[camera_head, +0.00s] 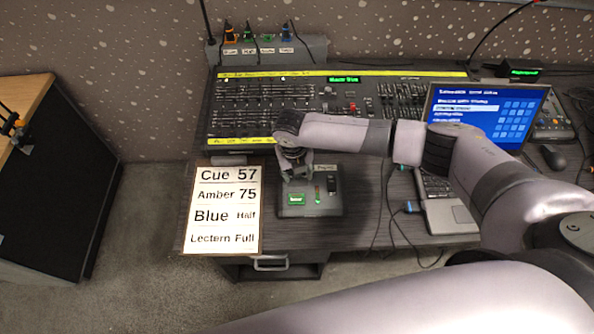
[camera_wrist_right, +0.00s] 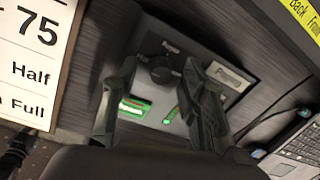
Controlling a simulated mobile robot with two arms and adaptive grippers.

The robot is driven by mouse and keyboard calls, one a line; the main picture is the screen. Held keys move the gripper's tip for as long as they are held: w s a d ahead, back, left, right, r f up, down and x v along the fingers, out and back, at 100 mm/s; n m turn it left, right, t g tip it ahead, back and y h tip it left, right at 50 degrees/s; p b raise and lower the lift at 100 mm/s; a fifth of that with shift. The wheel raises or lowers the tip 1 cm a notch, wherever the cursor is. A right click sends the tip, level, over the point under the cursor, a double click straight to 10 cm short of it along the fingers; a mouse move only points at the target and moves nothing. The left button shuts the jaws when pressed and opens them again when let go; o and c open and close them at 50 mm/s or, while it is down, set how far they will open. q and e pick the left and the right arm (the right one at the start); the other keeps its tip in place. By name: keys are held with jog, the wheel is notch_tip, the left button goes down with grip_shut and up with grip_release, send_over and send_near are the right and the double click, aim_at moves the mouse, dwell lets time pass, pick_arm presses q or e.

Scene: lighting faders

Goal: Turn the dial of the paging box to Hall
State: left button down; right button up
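The paging box (camera_head: 328,207) is a dark grey box on the desk, right of the cue sheet. Its black round dial (camera_wrist_right: 160,69) shows in the right wrist view, with small labels around it too blurred to read. A lit green display (camera_wrist_right: 133,107) sits below the dial. My right gripper (camera_head: 296,177) is over the box's back left part and hides the dial in the head view. In the wrist view its two fingers are apart, one on each side of the dial; I cannot tell whether they touch it. My left gripper is not in view.
The white cue sheet (camera_head: 222,211) is left of the box. The fader console (camera_head: 260,105) lies behind it, and a laptop (camera_head: 452,210) stands to the right with cables between. A slim green light (camera_head: 317,193) and a black switch (camera_head: 331,184) are also on the box.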

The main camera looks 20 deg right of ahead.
aim_at(295, 183)
jog(key=shift+r, duration=0.3)
notch_tip(295, 183, up, 11)
jog(key=s+a, duration=0.1)
jog(key=shift+r, duration=0.15)
dwell(0.5)
